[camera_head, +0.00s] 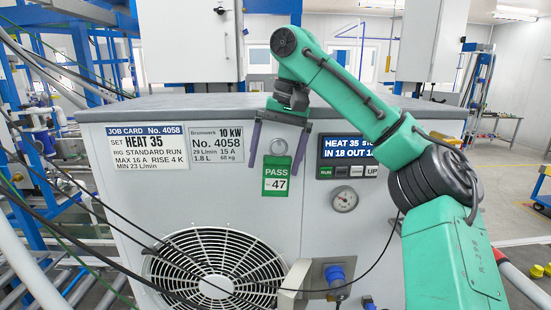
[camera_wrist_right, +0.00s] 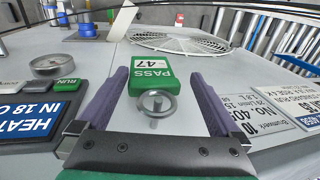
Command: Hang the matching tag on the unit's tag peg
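A green and white tag (camera_head: 276,177) reading PASS and No. 47 hangs flat against the unit's grey front panel (camera_head: 350,245). Its grey ring (camera_head: 278,147) is around the tag peg, and the peg's end (camera_wrist_right: 156,118) shows inside the ring in the right wrist view. My right gripper (camera_head: 279,150) is open, with one purple finger on each side of the ring. Both fingers stand apart from ring and tag. In the right wrist view the tag (camera_wrist_right: 150,76) lies between the open fingers (camera_wrist_right: 157,85). My left gripper is not in view.
A job card (camera_head: 147,148) and a rating plate (camera_head: 217,143), both No. 4058, are left of the tag. A display (camera_head: 347,148) reading HEAT 35, buttons and a gauge (camera_head: 344,198) are to the right. A fan grille (camera_head: 213,270) and black cables are below.

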